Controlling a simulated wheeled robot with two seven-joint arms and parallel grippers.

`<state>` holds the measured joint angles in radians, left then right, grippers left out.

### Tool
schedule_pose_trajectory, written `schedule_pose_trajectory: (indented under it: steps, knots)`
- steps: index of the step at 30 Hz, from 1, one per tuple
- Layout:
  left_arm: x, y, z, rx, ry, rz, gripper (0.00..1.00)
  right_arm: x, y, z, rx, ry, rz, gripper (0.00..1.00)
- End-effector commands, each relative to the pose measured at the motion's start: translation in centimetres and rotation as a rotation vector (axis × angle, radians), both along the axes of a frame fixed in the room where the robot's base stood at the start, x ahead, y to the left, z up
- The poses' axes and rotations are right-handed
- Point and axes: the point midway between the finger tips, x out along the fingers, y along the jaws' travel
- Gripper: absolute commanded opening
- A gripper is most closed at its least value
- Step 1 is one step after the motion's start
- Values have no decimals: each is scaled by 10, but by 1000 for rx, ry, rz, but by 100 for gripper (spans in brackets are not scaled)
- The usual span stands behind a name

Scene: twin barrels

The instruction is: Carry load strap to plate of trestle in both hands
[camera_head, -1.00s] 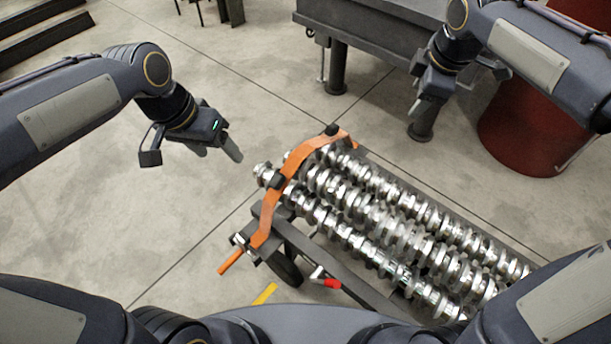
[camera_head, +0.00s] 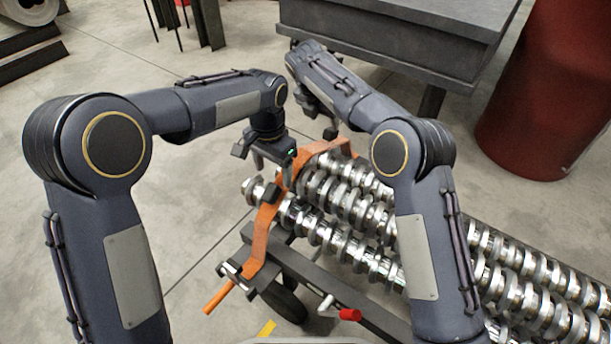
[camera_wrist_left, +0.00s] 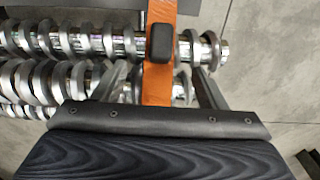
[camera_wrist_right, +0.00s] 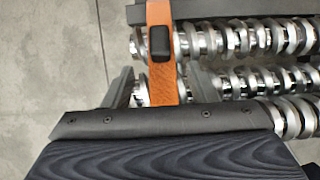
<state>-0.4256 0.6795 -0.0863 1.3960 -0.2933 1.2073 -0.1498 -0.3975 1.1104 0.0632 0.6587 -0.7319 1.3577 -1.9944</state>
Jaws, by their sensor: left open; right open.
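The orange load strap (camera_head: 262,235) lies over a stack of shiny crankshafts (camera_head: 330,225), with a black block on it. Its near end hangs down to a cart. My left gripper (camera_head: 272,168) is just above the strap; in the left wrist view its open fingers stand on either side of the strap (camera_wrist_left: 160,88). My right gripper (camera_head: 328,132) is at the strap's far part, mostly hidden by its own arm; in the right wrist view its open fingers stand on either side of the strap (camera_wrist_right: 163,85). A dark grey heavy table (camera_head: 400,30), perhaps the trestle, stands behind.
A dark red drum (camera_head: 545,100) stands at the right back. The cart's dark frame has a red-tipped lever (camera_head: 349,314) at the front. Dark posts (camera_head: 208,20) stand at the upper left.

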Motion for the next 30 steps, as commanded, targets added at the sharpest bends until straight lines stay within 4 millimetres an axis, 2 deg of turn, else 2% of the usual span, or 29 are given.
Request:
schedule_pose_trajectory:
  steps: [5,12,16,21,29,30]
  knots:
    - [-1,0,-17,2,5,0,65,5,-4,-16,-1,3,-1,53]
    - [-1,1,-54,2,4,1,65,16,-13,-50,0,2,-3,53]
    - [0,1,-69,1,2,1,65,21,-16,-64,1,2,-1,53]
    - [0,0,-77,0,0,1,65,24,-18,-72,0,1,-2,53]
    - [0,0,-78,0,0,1,65,24,-18,-72,1,0,-2,53]
    - [0,0,-78,0,0,1,62,24,-18,-72,1,0,-2,49]
